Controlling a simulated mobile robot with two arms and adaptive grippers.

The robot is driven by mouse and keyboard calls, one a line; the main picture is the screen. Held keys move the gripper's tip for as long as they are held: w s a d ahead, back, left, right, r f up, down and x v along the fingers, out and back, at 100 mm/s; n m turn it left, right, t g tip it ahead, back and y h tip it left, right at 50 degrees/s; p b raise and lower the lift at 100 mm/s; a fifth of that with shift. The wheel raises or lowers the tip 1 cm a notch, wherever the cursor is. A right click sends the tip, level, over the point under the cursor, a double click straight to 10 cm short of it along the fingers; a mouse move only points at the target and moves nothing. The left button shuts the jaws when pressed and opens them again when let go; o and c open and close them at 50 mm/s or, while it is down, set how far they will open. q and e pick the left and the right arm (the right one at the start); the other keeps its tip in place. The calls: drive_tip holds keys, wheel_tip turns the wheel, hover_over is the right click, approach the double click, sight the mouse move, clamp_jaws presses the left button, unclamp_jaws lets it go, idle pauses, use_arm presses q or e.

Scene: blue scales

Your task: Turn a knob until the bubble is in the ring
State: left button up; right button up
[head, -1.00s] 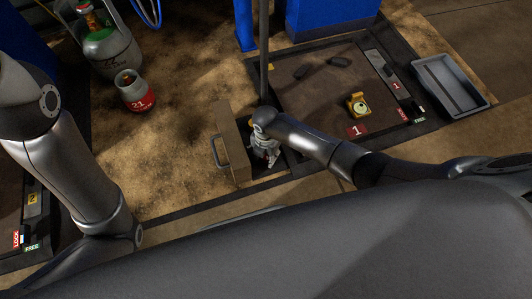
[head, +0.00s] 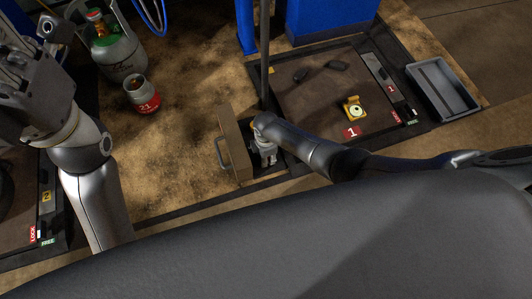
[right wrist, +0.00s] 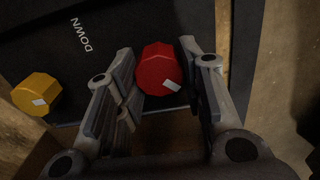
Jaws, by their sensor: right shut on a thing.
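A red faceted knob (right wrist: 157,68) with a white mark is between the fingers of my right gripper (right wrist: 160,85) in the right wrist view, and the gripper is shut on it. A yellow knob (right wrist: 36,94) with a white mark is to the left, clear of the fingers. In the head view my right gripper (head: 266,155) reaches into an open compartment, where the knobs are hidden. A yellow level (head: 354,108) with a pale round vial lies on scale plate 1; its bubble is too small to make out. My left gripper (head: 25,75) is raised at the left edge, its fingers unclear.
A brown open flap (head: 235,143) with a handle stands left of the compartment. A thin dark post (head: 264,60) rises behind it. A grey tray (head: 442,88) lies at the right. A red-and-grey cylinder (head: 141,95) and a larger green-topped cylinder (head: 118,52) stand upper left.

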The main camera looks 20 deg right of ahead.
drive_tip(key=shift+m, duration=0.4)
drive_tip(key=o, duration=1)
drive_tip(key=shift+o, duration=0.2)
drive_tip(key=shift+r, duration=0.1)
wheel_tip(320, 180, up, 12)
drive_tip(key=shift+s, duration=0.1)
idle(0.7)
